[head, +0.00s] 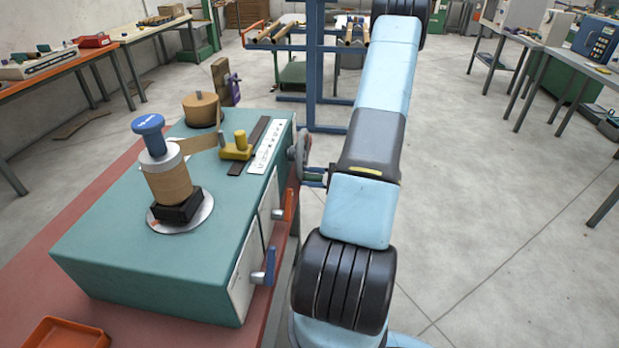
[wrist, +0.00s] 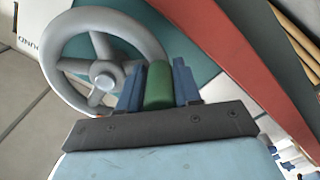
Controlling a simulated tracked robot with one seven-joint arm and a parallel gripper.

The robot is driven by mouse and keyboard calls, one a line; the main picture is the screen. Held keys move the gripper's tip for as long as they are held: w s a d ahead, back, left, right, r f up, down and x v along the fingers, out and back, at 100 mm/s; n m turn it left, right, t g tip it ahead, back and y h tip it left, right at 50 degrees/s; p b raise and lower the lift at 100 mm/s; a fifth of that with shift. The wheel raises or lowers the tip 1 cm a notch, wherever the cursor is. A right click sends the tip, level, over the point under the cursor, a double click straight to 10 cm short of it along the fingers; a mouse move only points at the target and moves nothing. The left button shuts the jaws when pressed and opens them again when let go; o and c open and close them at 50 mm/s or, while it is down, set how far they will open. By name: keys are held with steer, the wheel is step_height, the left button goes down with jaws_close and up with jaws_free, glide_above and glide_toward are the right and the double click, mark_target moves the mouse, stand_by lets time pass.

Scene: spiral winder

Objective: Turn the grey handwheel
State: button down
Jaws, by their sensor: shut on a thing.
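The grey handwheel (wrist: 104,82) fills the upper left of the wrist view, with its spokes and pale hub showing. A green handle (wrist: 158,86) stands at its rim on the right side. My gripper (wrist: 158,78) has its two blue fingers on either side of the green handle, shut on it.
An orange lever (head: 287,206) and a blue lever (head: 268,265) stick out of the winder's side, left of my arm. A blue rack (head: 315,75) with rolls stands behind. The floor to the right is clear up to the benches (head: 520,45).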

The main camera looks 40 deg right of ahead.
steer(key=shift+s+a+f, duration=0.2)
steer(key=shift+s+f, duration=0.05)
steer(key=shift+s, duration=0.05)
steer(key=c, duration=1.1)
jaws_free()
steer(key=shift+o, duration=1)
steer(key=shift+r, duration=0.15)
steer(key=shift+w, duration=0.1)
steer(key=shift+d, duration=0.1)
steer(key=v, duration=1.3)
steer(key=shift+s+d, duration=0.3)
